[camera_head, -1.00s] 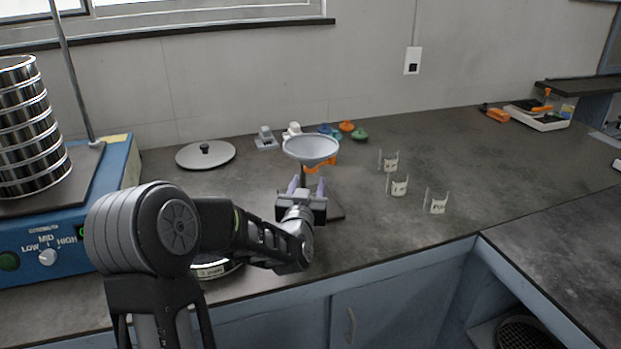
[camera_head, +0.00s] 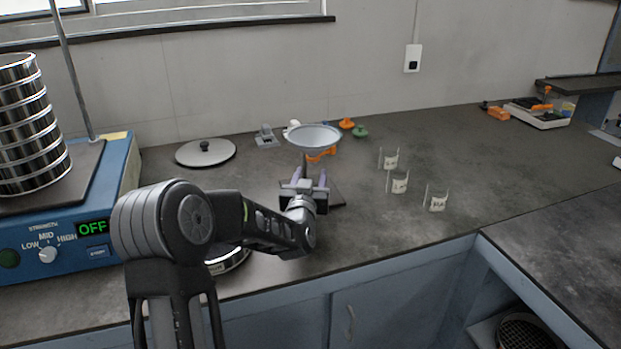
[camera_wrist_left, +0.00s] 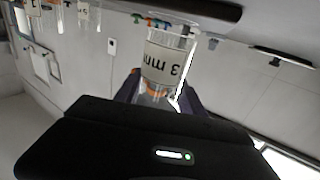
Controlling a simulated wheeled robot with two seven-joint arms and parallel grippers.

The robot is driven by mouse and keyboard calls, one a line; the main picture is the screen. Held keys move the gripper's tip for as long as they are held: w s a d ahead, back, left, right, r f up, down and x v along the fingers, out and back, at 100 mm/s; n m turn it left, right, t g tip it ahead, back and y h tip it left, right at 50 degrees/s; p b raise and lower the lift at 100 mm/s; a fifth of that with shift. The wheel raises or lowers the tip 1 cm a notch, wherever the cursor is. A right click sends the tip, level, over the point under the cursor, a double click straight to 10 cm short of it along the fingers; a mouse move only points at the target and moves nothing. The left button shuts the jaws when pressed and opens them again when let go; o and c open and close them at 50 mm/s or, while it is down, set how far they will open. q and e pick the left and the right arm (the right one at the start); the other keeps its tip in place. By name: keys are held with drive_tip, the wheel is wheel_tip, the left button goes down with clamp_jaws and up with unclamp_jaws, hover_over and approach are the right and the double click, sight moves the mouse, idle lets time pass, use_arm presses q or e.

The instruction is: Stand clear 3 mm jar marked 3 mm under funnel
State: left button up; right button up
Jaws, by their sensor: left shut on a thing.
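The clear jar (camera_wrist_left: 165,68) with a white label marked 3 mm is between the fingers of my left gripper in the wrist view, its label upside down there. My left gripper (camera_head: 305,180) is shut on it. In the head view the gripper hides most of the jar. The pale funnel (camera_head: 314,138) stands just above and behind the gripper in the head view, on a stand with an orange part (camera_head: 320,155). I cannot tell whether the jar is directly below its spout. My right gripper is not in view.
Three clear labelled jars (camera_head: 399,185) stand on the counter to the right. The blue shaker (camera_head: 75,225), reading OFF, with its sieve stack (camera_head: 30,125) is at left. A round lid (camera_head: 205,153) and small coloured lids (camera_head: 360,131) lie at the back. The right counter is largely clear.

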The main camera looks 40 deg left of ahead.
use_arm(q)
drive_tip(key=shift+s+d+f+b, duration=0.15)
drive_tip(key=shift+f+b, duration=0.2)
drive_tip(key=shift+f, duration=0.2)
drive_tip(key=o, duration=1.4)
drive_tip(key=shift+f, duration=0.25)
drive_tip(key=shift+c, duration=0.2)
drive_tip(key=shift+r+p, duration=0.35)
drive_tip(key=shift+p, duration=0.1)
drive_tip(key=shift+r+p, duration=0.25)
drive_tip(key=shift+p, duration=0.2)
drive_tip(key=v, duration=0.7)
drive_tip(key=b+v, duration=0.1)
drive_tip(key=v, duration=0.3)
drive_tip(key=shift+s+d+r, duration=0.15)
drive_tip(key=shift+s+r, duration=0.15)
drive_tip(key=shift+r, duration=0.15)
